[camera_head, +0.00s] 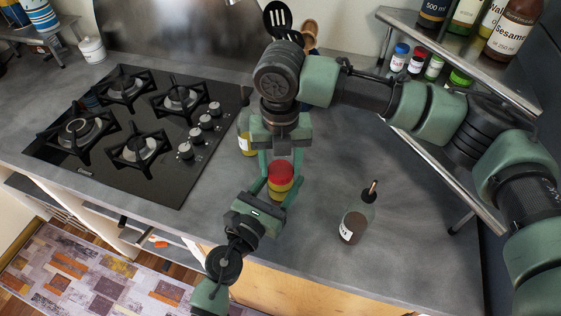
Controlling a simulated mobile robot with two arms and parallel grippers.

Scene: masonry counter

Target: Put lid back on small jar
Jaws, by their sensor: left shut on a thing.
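The small jar (280,187) has a yellow and red body and is upright in the middle of the counter. My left gripper (272,192), reaching up from the bottom, is shut on the jar's body. The red lid (281,171) is directly on top of the jar, level and in line with it. I cannot tell whether it is fully seated. My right gripper (280,163) points down from above. Its two fingers are apart, one on each side above the lid, and look open. The jar's lower part is partly hidden by my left gripper.
A dark bottle with a pourer (355,222) stands to the right of the jar. A yellow bottle (245,138) stands behind left, partly hidden by my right arm. A gas hob (150,125) lies left. A metal shelf (470,60) holds bottles and small jars. The counter's front right is clear.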

